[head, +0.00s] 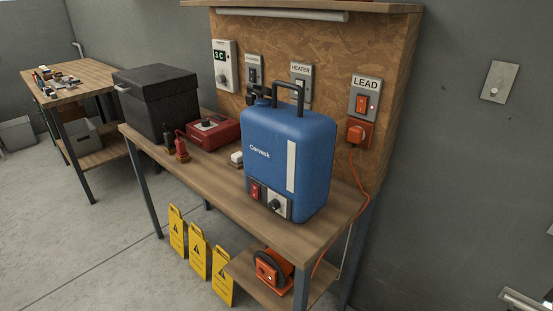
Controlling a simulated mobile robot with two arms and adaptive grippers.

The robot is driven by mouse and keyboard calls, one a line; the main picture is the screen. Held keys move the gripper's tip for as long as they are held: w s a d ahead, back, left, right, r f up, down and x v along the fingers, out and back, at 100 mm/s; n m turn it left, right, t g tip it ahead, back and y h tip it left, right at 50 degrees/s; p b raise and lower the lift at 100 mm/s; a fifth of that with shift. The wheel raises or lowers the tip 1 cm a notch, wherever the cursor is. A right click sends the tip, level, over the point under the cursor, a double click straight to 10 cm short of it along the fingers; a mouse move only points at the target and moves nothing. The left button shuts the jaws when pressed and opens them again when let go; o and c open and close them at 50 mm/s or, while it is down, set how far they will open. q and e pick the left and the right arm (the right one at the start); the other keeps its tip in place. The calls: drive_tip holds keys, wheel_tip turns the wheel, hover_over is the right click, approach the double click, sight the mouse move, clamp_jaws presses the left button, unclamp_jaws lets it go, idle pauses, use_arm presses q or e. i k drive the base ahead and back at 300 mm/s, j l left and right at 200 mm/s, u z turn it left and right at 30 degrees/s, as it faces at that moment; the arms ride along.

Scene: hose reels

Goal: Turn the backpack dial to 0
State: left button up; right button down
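The blue backpack unit (268,150) stands upright on the wooden workbench (222,185), with a black carry handle (288,90) on top. A black dial (276,205) sits on a pale plate low on its front face. The dial's pointer and marks are too small to read. A red switch (255,191) is just left of the dial. Neither of my grippers shows in the head view.
A red charger-like box (212,132), red-and-black tools (181,150) and a dark lidded box (155,102) stand left on the bench. A lead (359,180) hangs from a socket. Yellow floor signs (198,252) and an orange reel (271,268) are below.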

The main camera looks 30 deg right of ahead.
sight(274, 205)
drive_tip(key=z, duration=0.65)
drive_tip(key=i+j, duration=0.05)
drive_tip(key=j, duration=0.05)
